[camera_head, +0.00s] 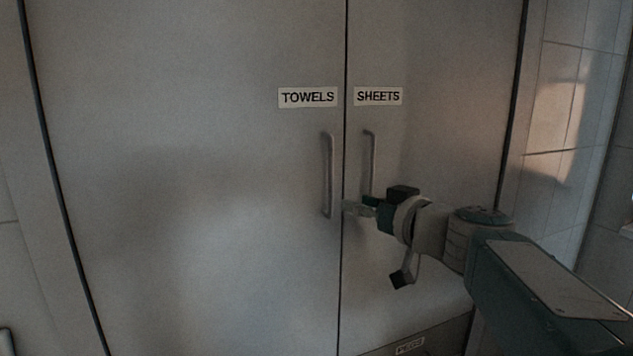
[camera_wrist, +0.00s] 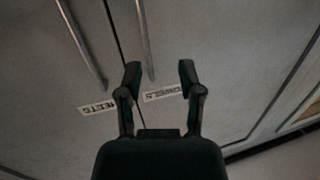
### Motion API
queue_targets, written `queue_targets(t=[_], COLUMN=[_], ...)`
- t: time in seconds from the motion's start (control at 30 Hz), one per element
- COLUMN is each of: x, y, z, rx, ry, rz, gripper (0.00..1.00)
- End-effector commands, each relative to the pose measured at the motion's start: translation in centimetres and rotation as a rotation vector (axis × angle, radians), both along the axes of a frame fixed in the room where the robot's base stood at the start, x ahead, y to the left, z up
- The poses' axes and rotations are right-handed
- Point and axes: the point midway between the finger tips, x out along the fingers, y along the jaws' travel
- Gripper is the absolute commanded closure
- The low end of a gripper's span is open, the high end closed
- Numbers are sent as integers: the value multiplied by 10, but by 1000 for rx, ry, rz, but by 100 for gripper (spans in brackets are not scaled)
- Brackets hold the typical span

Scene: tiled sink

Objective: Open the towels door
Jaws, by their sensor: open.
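The towels door (camera_head: 190,200) is the large grey left door, shut, with a "TOWELS" label (camera_head: 308,97). Its vertical bar handle (camera_head: 328,175) is near the centre seam. In the head view my gripper (camera_head: 352,207) is just right of this handle's lower end, over the seam and below the sheets handle (camera_head: 369,165). In the wrist view, which looks upside down, my gripper (camera_wrist: 160,70) is open with nothing held. The towels handle (camera_wrist: 144,40) lines up between its fingertips there; I cannot tell how deep it sits.
The sheets door (camera_head: 440,130), also shut, is right of the seam, behind my arm. A lower panel with an unclear label (camera_head: 410,346) is at the bottom. A tiled wall (camera_head: 570,130) stands at the right. The front of the towels door is clear.

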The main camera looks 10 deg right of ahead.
Motion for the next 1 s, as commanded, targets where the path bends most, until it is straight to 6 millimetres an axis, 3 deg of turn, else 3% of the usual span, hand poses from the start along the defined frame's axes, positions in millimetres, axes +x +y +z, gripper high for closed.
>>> queue_targets(t=[0.1,0.23,0.7,1.0], x=[10,16,88,111], y=[-15,-17,15,24], z=[14,18,17,18], rx=[-3,-5,-5,-5], ry=[-67,-91,-87,-88], rz=[-33,-42,-37,-41], gripper=[52,52,52,52])
